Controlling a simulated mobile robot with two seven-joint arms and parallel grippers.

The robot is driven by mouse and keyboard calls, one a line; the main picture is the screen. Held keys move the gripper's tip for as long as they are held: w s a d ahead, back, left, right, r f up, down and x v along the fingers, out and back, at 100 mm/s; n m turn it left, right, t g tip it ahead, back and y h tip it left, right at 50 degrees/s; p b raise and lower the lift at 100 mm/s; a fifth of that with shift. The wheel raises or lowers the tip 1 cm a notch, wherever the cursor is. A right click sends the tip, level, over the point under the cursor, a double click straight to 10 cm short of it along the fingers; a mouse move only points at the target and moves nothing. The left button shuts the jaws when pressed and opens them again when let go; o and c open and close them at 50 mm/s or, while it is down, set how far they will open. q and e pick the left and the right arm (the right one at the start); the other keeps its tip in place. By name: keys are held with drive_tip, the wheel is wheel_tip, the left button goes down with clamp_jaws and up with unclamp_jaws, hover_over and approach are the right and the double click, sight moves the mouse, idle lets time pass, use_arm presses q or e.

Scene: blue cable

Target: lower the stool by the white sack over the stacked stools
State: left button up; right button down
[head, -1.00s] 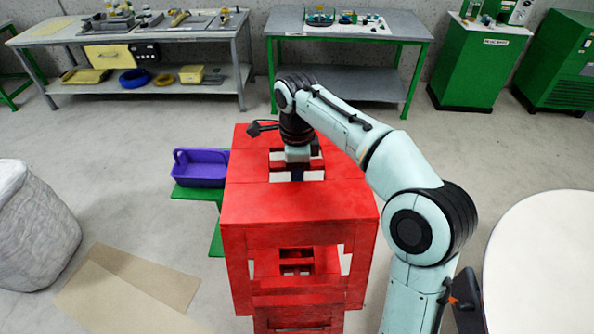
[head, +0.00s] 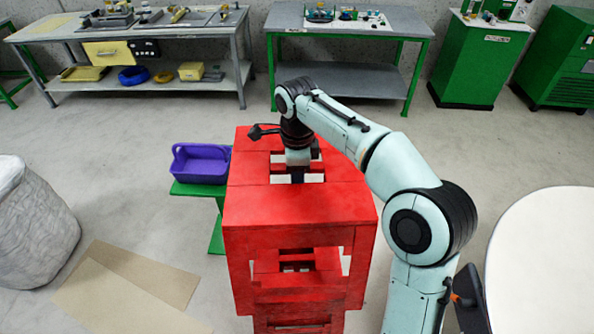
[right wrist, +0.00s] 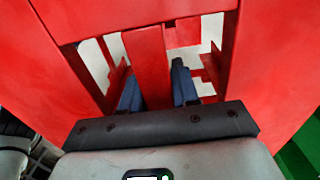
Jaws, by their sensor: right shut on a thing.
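A red stool (head: 295,208) hangs upright in the head view, its square top facing up. My right gripper (head: 297,176) points down at the slotted middle of that top. In the right wrist view my right gripper (right wrist: 158,90) has its two blue fingers on either side of the red centre bar (right wrist: 147,62), shut on it. Red stacked stools (head: 297,312) show below and through the front opening of the held stool. Whether the held stool touches them is hidden. The white sack (head: 32,228) stands on the floor at the left. My left gripper is out of view.
A purple basket (head: 201,164) sits on a green stand (head: 198,189) close to the held stool's left side. A flat tan cardboard sheet (head: 125,290) lies on the floor. A round white table (head: 545,260) is at the right. Workbenches (head: 350,50) line the back.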

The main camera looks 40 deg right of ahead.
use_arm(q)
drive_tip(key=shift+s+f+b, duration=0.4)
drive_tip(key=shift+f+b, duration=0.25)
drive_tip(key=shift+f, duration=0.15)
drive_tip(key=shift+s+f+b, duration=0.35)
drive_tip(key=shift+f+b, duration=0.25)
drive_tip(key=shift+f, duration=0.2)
use_arm(e)
drive_tip(key=shift+f, duration=2.4)
use_arm(q)
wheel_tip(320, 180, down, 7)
drive_tip(key=b, duration=0.7)
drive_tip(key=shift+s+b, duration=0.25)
drive_tip(key=shift+b, duration=0.05)
use_arm(e)
wheel_tip(320, 180, down, 12)
